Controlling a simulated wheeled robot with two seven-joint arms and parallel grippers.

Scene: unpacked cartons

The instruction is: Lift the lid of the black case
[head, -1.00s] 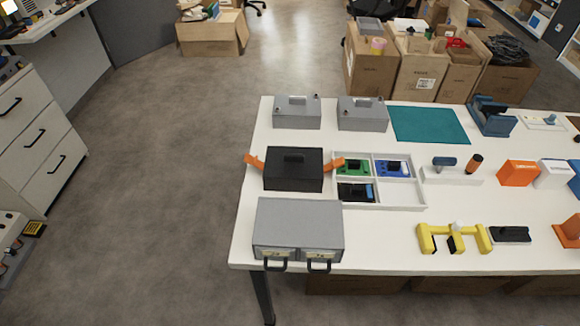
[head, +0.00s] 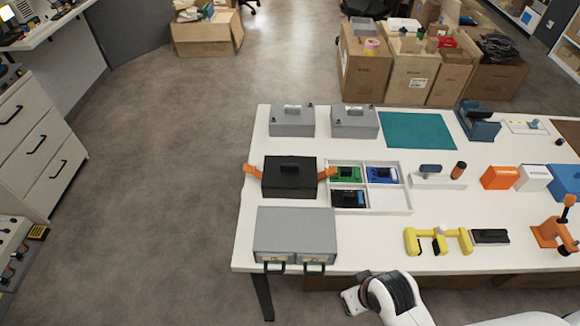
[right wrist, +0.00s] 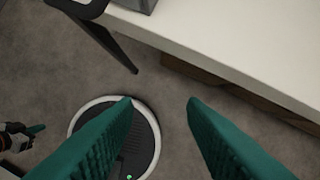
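The black case (head: 290,184) sits on the white table, its lid closed with a dark handle (head: 290,167) on top. Orange straps or latches (head: 254,171) stick out at its left and right sides. My right arm comes in at the bottom of the head view, in front of the table's near edge and well away from the case. In the right wrist view my right gripper (right wrist: 160,102) has its green fingers wide apart with nothing between them. What seems to be my left gripper (right wrist: 35,130) shows at that view's left edge, too small to judge. The case is outside that view.
A grey two-drawer box (head: 295,230) stands in front of the case. Two grey cases (head: 292,121) stand behind it. A white divided tray (head: 390,200) with circuit boards is close on its right. The table's left edge (head: 240,215) is near.

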